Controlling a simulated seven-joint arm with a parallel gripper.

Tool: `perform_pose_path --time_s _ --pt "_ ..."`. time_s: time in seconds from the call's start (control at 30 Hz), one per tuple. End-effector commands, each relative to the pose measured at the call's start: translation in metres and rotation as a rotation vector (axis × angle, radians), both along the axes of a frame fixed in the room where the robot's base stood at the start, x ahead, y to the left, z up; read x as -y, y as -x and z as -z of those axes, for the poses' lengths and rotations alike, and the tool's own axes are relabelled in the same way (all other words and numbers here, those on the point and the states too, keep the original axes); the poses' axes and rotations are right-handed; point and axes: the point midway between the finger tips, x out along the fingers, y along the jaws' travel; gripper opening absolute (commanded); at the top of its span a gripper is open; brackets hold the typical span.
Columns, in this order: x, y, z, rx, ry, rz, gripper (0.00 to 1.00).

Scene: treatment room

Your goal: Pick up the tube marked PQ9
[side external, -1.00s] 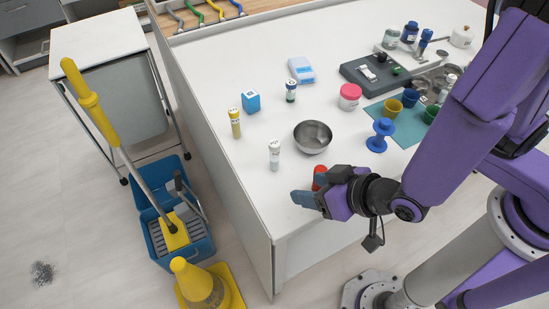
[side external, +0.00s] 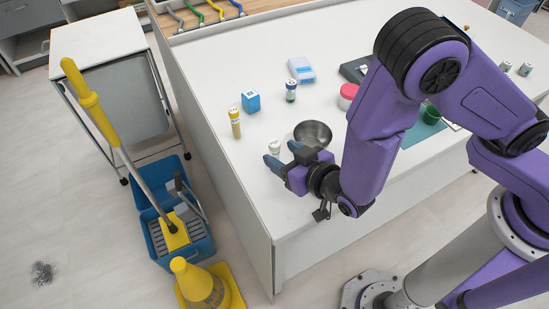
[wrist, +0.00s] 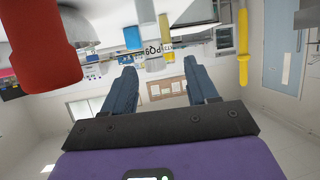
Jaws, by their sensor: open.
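The tube marked PQ9 (wrist: 153,62) is pale and shows its dark lettering in the wrist view, which looks upside down. It lies ahead of my gripper (wrist: 161,80), roughly between the two blue-grey fingers and beyond their tips. In the side external view, the white cap of the tube (side external: 274,146) shows just behind my gripper (side external: 283,156); its lower part is hidden by the fingers. My gripper is open, low over the table, with nothing seen held. I cannot tell the exact gap to the tube.
A metal bowl (side external: 313,132) stands close to the right of the tube. A yellow tube (side external: 235,123), a blue cube (side external: 251,102) and a dark-labelled vial (side external: 291,91) stand farther back. A red object (wrist: 42,45) is near at left in the wrist view. The table's left front is clear.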

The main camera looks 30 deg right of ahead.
Motion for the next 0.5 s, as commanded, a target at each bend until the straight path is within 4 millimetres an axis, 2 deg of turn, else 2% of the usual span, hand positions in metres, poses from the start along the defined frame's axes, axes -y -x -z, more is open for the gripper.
perform_pose_path --time_s 0.1,0.33,0.5 --pt "-0.002 -0.012 0.005 0.0 -0.001 0.001 0.58" --pt "-0.001 -0.026 0.01 0.0 0.0 0.002 0.58" --pt "0.002 -0.049 0.019 0.0 -0.001 0.004 0.58"
